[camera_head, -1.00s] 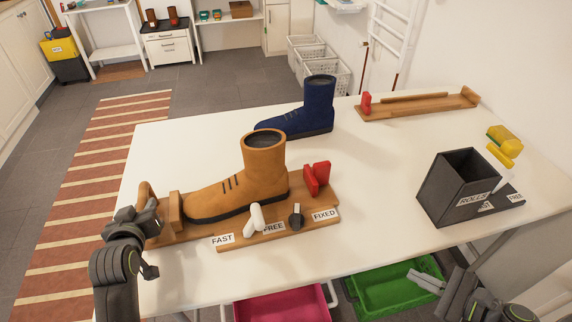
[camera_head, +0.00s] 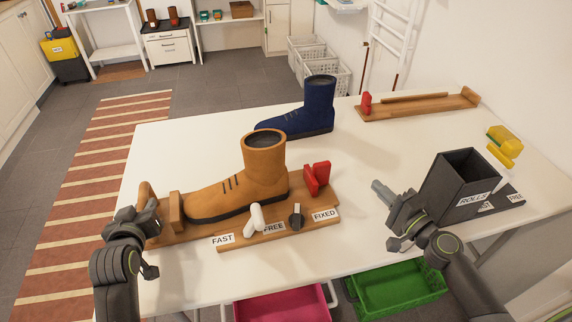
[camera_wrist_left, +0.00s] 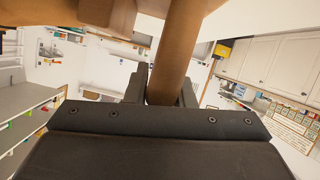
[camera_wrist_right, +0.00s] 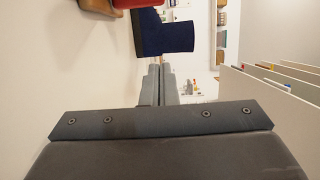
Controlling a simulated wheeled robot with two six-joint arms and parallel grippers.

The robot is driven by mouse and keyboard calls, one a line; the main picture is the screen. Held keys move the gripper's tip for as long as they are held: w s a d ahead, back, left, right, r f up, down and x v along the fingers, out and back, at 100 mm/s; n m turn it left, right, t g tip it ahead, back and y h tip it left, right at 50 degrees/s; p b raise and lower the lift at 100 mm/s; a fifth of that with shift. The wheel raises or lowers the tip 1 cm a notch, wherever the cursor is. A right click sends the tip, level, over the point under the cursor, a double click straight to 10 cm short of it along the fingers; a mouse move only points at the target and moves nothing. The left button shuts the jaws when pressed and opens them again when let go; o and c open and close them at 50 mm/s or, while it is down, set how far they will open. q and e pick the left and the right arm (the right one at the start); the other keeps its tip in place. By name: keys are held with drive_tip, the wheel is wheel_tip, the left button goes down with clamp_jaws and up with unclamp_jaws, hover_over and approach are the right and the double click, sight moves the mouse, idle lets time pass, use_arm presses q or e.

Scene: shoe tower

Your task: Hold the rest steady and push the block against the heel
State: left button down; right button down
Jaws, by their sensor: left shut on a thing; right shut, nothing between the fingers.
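A tan boot (camera_head: 235,183) stands upright on a wooden rest (camera_head: 310,205), its toe toward the left end and its heel toward the right. A red block (camera_head: 316,179) stands on the rest just behind the heel; a small gap seems to show between them. My left gripper (camera_head: 146,214) is shut on the wooden handle at the rest's left end; the handle (camera_wrist_left: 178,50) shows between its fingers in the left wrist view. My right gripper (camera_head: 380,190) is shut and empty above the table, right of the block and apart from it. The red block (camera_wrist_right: 135,3) shows at the top of the right wrist view.
Labels FAST, FREE and FIXED, a white lever (camera_head: 257,217) and a dark knob (camera_head: 296,216) line the rest's front. A blue boot (camera_head: 305,115) and another wooden rest (camera_head: 420,104) are farther back.

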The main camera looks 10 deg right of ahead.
sight(317, 180)
drive_tip(key=x, duration=0.9)
drive_tip(key=shift+w+a, duration=0.15)
drive_tip(key=shift+w, duration=0.1)
drive_tip(key=shift+a, duration=0.9)
drive_tip(key=shift+s+a, duration=0.15)
drive_tip(key=shift+a, duration=0.95)
use_arm(q)
drive_tip(key=shift+d, duration=0.1)
use_arm(e)
drive_tip(key=shift+s+a, duration=0.15)
drive_tip(key=shift+a, duration=3.3)
